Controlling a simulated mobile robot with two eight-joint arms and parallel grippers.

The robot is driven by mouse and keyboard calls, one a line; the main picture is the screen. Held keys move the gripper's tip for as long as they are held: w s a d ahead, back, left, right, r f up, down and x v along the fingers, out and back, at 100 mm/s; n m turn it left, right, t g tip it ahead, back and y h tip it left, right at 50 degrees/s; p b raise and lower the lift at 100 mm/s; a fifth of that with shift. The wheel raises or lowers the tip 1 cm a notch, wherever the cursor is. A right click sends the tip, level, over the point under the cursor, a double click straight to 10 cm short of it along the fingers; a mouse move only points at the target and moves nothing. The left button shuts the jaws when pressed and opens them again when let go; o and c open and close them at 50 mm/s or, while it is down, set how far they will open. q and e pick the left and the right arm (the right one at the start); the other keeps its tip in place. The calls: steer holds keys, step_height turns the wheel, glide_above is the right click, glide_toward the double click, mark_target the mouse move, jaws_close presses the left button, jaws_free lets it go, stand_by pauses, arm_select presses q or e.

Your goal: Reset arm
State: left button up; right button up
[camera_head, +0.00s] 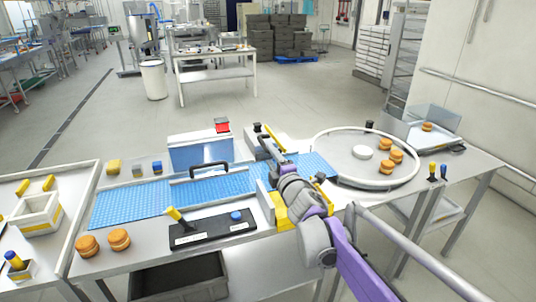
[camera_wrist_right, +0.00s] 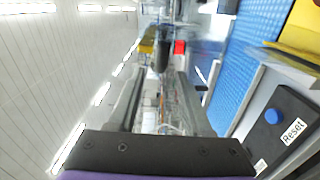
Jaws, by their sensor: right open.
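A black control panel (camera_head: 212,231) lies on the front of the middle table. It bears a blue button (camera_head: 236,216) and a yellow-handled lever (camera_head: 176,217) that leans to the left. In the right wrist view the blue button (camera_wrist_right: 273,116) shows beside the word "Reset", at the lower right. My right gripper (camera_head: 266,139) is over the conveyor area, behind and to the right of the panel, apart from the button. Its fingers (camera_wrist_right: 160,78) are spread with nothing held between them. My left gripper is out of view.
A blue conveyor belt (camera_head: 126,203) crosses the table under a black-handled frame. A round turntable (camera_head: 340,166) on the right holds several orange filled rounds and a white disc. Two rounds (camera_head: 119,238) lie at the front left. A white crate (camera_head: 37,214) stands at the far left.

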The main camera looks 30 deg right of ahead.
steer(key=shift+s, duration=0.15)
stand_by(0.4)
steer(key=s+a+f+m+g+y, duration=0.2)
steer(key=s+a+f+m+g, duration=0.4)
steer(key=s+a+f, duration=0.4)
steer(key=s+a+f+m+g+y, duration=0.2)
steer(key=s+a+f+m+g, duration=0.4)
steer(key=s+a+f, duration=0.5)
steer(key=s+f+m, duration=0.2)
steer(key=s+f, duration=0.2)
steer(key=s, duration=0.4)
steer(key=shift+s+a+f+m, duration=0.15)
steer(key=shift+s+a+m, duration=0.1)
steer(key=shift+m, duration=0.15)
